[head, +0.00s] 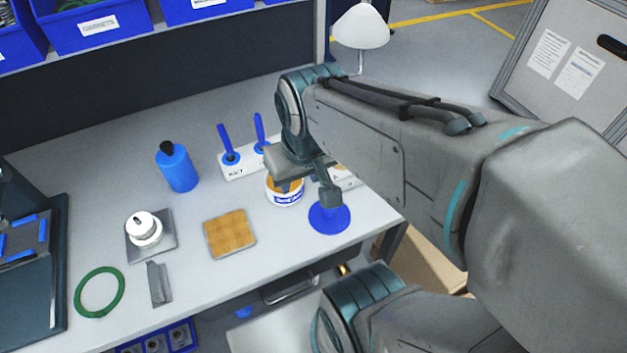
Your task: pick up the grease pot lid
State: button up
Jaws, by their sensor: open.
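A round blue disc, which looks like the grease pot lid (327,224), lies on the bench near its front right edge. The grease pot (286,198) is a white tub with a blue label and an orange-brown top, just left of the lid. My gripper (311,193) is open and points down over this area. I cannot tell the gap between the fingers and the lid. Nothing shows between the fingers.
A wooden square (229,233) lies left of the pot. A blue bottle (176,167) and a white rack with blue-handled tools (239,162) stand behind. A white machined part on a plate (144,230), a green ring (99,292) and a grey piece (158,284) lie further left.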

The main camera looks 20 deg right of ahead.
aim_at(332, 221)
jog(key=k, duration=1)
jog(key=u, duration=0.55)
jog(key=i, duration=0.7)
jog(key=z, duration=0.6)
